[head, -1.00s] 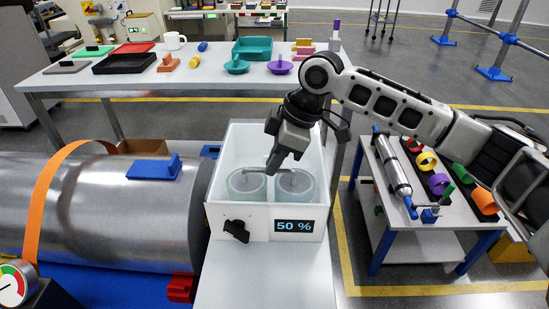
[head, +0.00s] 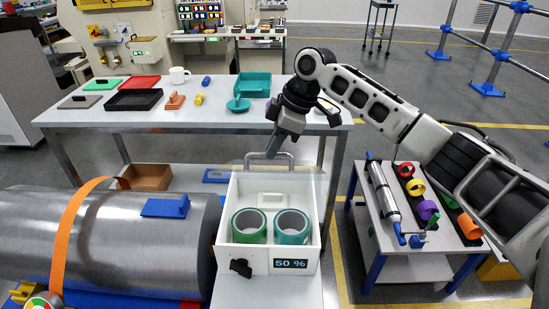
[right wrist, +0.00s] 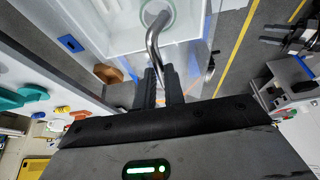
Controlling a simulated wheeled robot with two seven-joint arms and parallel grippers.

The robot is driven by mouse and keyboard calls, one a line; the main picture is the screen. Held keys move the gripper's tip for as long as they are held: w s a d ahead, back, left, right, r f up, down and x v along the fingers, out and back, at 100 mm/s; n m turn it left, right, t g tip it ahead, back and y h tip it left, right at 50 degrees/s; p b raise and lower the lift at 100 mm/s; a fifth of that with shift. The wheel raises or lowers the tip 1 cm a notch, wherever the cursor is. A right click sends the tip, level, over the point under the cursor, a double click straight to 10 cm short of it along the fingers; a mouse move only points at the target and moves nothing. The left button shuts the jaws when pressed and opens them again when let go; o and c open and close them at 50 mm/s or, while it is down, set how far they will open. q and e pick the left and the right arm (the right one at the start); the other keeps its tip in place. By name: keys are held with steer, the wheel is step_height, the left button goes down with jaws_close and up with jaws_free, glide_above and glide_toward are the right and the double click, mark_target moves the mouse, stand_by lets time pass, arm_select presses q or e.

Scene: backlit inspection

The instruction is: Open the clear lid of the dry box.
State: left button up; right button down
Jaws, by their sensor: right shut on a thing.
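The white dry box (head: 225,240) stands on a narrow bench, with a black knob (head: 240,267) and a "50 %" display (head: 291,264) on its front. Its clear lid is swung up at the back and hard to make out; its metal handle (head: 250,157) shows above the rear wall. The box is uncovered, showing two green ring-shaped things (head: 249,226) (head: 291,227) and a white block (head: 271,200). My right gripper (head: 273,153) is shut on the handle, whose bar also shows between the fingers in the right wrist view (right wrist: 153,45). My left gripper is out of view.
A large metal cylinder (head: 120,235) with an orange strap lies close left of the box. A long table (head: 75,117) with trays and small parts stands behind. A cart (head: 375,225) with a metal cylinder and coloured rings stands at right.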

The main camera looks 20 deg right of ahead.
steer(key=shift+w+d+r, duration=0.1)
steer(key=shift+w+d, duration=0.4)
steer(key=shift+w, duration=0.25)
steer(key=c, duration=1.5)
jaws_free()
steer(key=shift+w, duration=0.15)
steer(key=shift+c, duration=0.2)
steer(key=shift+o, duration=0.2)
steer(key=shift+w+f, duration=0.3)
steer(key=shift+w, duration=0.05)
steer(key=shift+s+r, duration=0.1)
steer(key=shift+r, duration=0.15)
steer(key=b+v, duration=0.1)
steer(key=v, duration=1.4)
steer(key=shift+r, duration=0.4)
steer(key=shift+d, duration=0.1)
